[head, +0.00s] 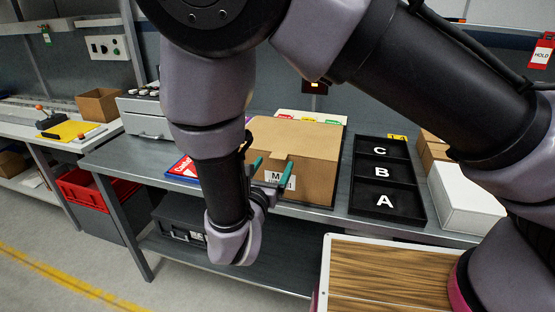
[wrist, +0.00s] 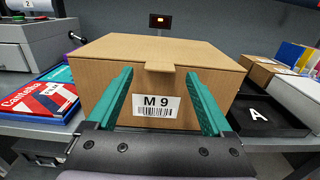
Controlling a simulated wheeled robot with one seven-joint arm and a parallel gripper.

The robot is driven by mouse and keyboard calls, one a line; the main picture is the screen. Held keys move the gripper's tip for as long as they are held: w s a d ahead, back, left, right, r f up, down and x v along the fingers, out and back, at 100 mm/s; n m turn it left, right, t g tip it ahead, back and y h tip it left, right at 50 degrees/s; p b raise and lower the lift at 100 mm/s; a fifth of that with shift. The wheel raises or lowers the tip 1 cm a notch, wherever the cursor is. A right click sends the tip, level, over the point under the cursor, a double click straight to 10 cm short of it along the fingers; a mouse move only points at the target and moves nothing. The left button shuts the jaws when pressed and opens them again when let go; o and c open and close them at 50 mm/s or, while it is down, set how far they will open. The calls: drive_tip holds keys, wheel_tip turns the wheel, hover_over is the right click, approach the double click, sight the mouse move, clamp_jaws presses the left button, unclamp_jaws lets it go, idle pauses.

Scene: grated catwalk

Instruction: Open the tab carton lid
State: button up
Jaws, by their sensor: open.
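A brown cardboard tab carton (head: 308,175) stands on the grey workbench, its lid (head: 300,137) shut. In the wrist view the carton (wrist: 210,88) fills the middle. Its tab (wrist: 159,67) sticks out from the lid's front edge over the front wall. A white label (wrist: 155,106) reading "M 9" with a barcode is on that wall, below the tab. My gripper (head: 272,172) has teal fingers and is open in front of the carton. In the wrist view the fingertips of my gripper (wrist: 160,75) stand left and right of the tab, with nothing between them. I cannot tell whether they touch the carton.
A black tray (head: 409,189) with compartments A, B and C lies right of the carton, with a white box (head: 466,204) beyond it. Red and blue packets (wrist: 38,102) lie at the left. A wood-topped surface (head: 390,275) is in the foreground.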

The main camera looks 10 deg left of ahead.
drive_tip(key=w, duration=0.3)
drive_tip(key=shift+w+d, duration=0.1)
drive_tip(key=shift+w, duration=0.25)
clamp_jaws()
